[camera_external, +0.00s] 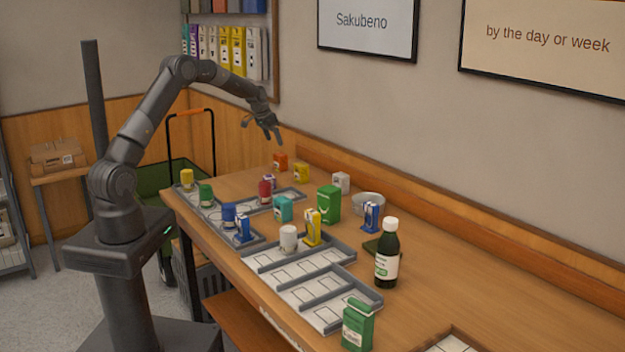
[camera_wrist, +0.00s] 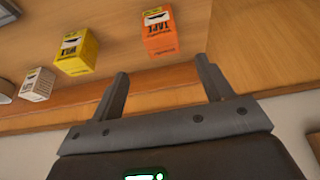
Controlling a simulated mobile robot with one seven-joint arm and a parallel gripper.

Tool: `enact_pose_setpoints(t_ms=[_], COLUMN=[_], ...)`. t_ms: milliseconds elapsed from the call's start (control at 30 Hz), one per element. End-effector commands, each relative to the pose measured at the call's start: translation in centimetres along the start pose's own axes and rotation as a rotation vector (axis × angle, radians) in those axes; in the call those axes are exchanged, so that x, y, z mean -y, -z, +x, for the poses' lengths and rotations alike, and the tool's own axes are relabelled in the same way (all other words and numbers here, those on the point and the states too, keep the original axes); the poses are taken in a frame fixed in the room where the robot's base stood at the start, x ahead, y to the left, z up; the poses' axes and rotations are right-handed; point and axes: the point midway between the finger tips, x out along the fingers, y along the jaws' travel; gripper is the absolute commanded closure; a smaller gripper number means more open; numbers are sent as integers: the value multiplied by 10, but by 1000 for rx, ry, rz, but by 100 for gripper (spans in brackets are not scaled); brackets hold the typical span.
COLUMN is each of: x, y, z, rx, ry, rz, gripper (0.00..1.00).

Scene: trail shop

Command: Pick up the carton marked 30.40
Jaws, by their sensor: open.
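My gripper (camera_external: 268,133) is open and empty, raised above the far end of the table; its two fingers also show apart in the wrist view (camera_wrist: 163,72). No marking 30.40 is readable on any carton. Below my gripper stands an orange carton (camera_external: 280,161), which shows in the wrist view (camera_wrist: 160,34) beyond the fingertips with "TAPE" on it. A yellow carton (camera_external: 301,173) is beside it, also in the wrist view (camera_wrist: 76,52). A white carton (camera_external: 341,182) stands farther right in the external view and at left in the wrist view (camera_wrist: 38,85).
A large green carton (camera_external: 328,204), a grey bowl (camera_external: 368,203) and a dark bottle (camera_external: 387,256) stand on the table. Grey divided trays (camera_external: 330,307) hold several small items along the front. The wall with a wooden ledge (camera_external: 440,221) bounds the back.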

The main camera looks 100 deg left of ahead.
Motion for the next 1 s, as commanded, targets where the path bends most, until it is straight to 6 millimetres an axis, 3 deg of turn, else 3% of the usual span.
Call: enact_pose_setpoints(t_ms=[333, 567, 900, 1000], x=[5, 4, 4, 4], y=[-1, -2, -6, -5], z=[49, 62, 106, 111], rx=[1, 1, 1, 0], ry=[0, 0, 0, 1], rz=[-4, -4, -4, -4], gripper=[27, 27, 27, 27])
